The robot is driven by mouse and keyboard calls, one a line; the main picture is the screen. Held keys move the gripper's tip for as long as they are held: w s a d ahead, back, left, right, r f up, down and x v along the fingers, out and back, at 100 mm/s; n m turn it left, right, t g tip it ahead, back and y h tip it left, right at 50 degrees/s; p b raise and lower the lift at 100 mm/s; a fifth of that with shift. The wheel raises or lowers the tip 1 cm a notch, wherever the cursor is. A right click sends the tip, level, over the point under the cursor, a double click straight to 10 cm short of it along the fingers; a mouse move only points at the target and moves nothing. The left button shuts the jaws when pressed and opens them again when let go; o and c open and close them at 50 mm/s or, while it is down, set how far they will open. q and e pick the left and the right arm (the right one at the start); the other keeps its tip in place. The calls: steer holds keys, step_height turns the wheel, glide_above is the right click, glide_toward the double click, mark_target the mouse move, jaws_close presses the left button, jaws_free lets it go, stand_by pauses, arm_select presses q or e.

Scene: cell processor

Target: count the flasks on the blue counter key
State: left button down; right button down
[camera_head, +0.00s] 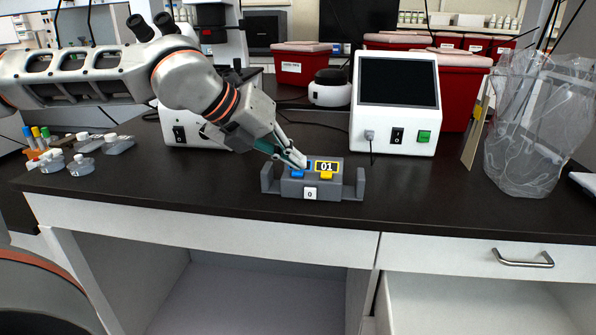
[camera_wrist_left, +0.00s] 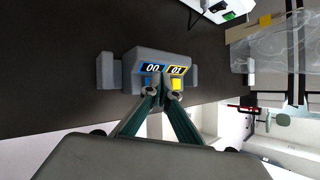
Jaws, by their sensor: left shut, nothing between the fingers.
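The grey counter (camera_head: 350,177) stands near the bench's front edge. Its blue key (camera_head: 298,176) is on the left and its yellow key (camera_head: 326,176) on the right, with a white key (camera_head: 310,194) marked 0 in front. The yellow display (camera_head: 326,166) reads 01; the blue display (camera_wrist_left: 152,67) reads 00 in the left wrist view. My left gripper (camera_head: 298,162) is shut and empty, its tips at the blue key; I cannot tell whether they touch. Several clear flasks (camera_head: 80,165) with white caps lie at the bench's left. My right gripper is not in view.
A tube rack (camera_head: 37,153) with coloured caps stands at the far left. Behind the counter are a white device with a dark screen (camera_head: 398,84) and red bins (camera_head: 461,85). A clear bag (camera_head: 528,125) stands at right. The bench between flasks and counter is clear.

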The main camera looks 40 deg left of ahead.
arm_select(q)
steer(key=shift+f, duration=0.25)
steer(key=shift+r, duration=0.15)
stand_by(0.3)
steer(key=shift+r, duration=0.65)
steer(key=shift+f+b, duration=0.1)
steer(key=shift+b, duration=0.25)
steer(key=shift+f, duration=0.35)
